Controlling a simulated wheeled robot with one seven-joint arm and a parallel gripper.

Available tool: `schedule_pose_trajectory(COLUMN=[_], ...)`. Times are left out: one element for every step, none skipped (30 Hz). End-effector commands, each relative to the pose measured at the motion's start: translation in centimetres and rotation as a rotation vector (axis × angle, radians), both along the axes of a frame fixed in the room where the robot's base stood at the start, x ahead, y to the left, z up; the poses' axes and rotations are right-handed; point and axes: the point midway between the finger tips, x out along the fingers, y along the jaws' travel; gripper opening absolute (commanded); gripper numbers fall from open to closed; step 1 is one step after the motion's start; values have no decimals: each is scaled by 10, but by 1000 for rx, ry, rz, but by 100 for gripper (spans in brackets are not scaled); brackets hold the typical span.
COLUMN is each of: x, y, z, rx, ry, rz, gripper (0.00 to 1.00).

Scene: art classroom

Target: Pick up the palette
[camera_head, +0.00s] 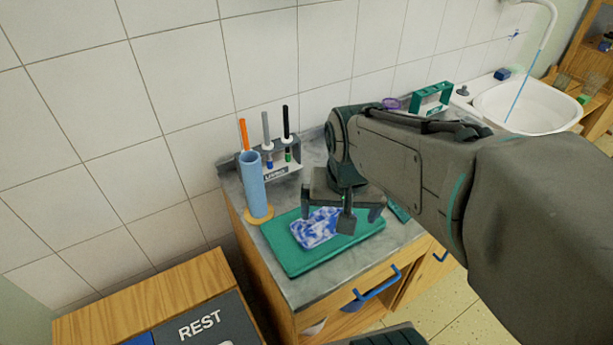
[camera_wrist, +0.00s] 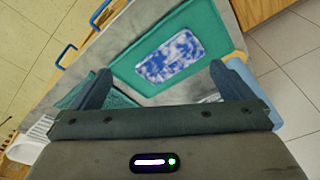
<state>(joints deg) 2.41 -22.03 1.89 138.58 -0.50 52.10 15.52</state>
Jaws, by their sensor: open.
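A blue-and-white mottled rectangular slab, which looks like the palette (camera_head: 312,230), lies flat on a teal mat (camera_head: 285,255) on the grey counter. It also shows whole in the wrist view (camera_wrist: 170,56), beyond my fingertips. My gripper (camera_head: 342,217) is open and empty, pointing down above the mat at the slab's right side. In the head view it hides part of the slab's right end. In the wrist view my two fingers (camera_wrist: 160,70) are wide apart, with the slab ahead between them. I see no contact with it.
A blue cylinder (camera_head: 253,185) stands on a round wooden base at the mat's left corner. Behind it is a rack (camera_head: 283,171) of upright markers against the tiled wall. A teal holder (camera_head: 431,97) and a white sink (camera_head: 525,105) are farther right. The counter front has blue handles (camera_head: 372,287).

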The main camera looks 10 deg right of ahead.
Motion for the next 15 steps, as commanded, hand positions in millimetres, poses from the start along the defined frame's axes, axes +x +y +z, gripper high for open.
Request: schedule_pose_trajectory(x=[12, 20, 30, 38, 46, 55, 62, 69, 77, 82, 87, 93, 97, 100, 103], y=[-1, -1, -1, -2, -2, -2, -3, -3, -4, -5, -5, -6, -7, -8, -8], z=[0, -1, -1, -2, -3, -6, -7, -9, -11, -13, -15, -18, -19, -20, -22], rx=[12, 21, 33, 42, 49, 59, 66, 73, 81, 86, 91, 97, 100, 103, 106], ry=[23, 37, 53, 64, 75, 92, 103, 112, 123, 132, 139, 149, 154, 160, 164], rz=[-90, -152, -235, -300, -362, -443, -503, -560, -631, -681, -725, -779, -816, -847, -881], gripper=[100, 100, 100, 100, 100, 100, 100, 100, 100, 100, 100, 100, 100, 100, 100])
